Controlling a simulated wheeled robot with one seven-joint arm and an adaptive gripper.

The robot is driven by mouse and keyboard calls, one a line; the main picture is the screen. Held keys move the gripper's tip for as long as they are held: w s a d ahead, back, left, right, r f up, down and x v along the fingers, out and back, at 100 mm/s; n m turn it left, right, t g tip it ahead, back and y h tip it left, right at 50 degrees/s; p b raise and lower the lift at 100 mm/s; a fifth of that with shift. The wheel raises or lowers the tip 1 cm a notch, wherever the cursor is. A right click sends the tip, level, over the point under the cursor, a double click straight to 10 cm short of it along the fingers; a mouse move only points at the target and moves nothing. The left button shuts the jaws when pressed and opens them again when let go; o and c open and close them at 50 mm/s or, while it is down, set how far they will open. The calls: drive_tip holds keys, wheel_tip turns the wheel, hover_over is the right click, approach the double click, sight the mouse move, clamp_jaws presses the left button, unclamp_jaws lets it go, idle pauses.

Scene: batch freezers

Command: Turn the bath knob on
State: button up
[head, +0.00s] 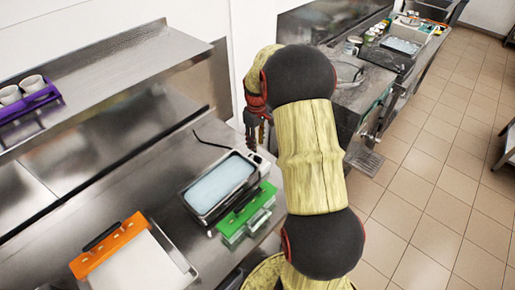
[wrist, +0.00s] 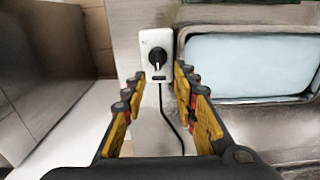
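The bath knob (wrist: 157,57) is black with a light pointer mark, on a pale upright control box (wrist: 146,41) in the wrist view. The bath (wrist: 255,65), a metal basin with pale blue contents, is right of the box; it also shows in the head view (head: 221,186). My gripper (wrist: 161,77) is open and empty, its two yellow-and-black fingers apart, with the knob ahead between and just beyond the fingertips. I see no contact with the knob. In the head view my gripper (head: 254,130) points down behind the bath, near its control box (head: 257,158).
A black cable (wrist: 175,125) runs from the box.

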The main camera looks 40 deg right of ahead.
sight(258, 159)
drive_tip(key=shift+s+d+f, duration=0.15)
drive_tip(key=shift+d+f, duration=0.1)
drive_tip(key=shift+f, duration=0.45)
wheel_tip(258, 159, down, 7)
drive_tip(key=shift+r, duration=0.1)
drive_tip(key=shift+c, duration=1.2)
clamp_jaws()
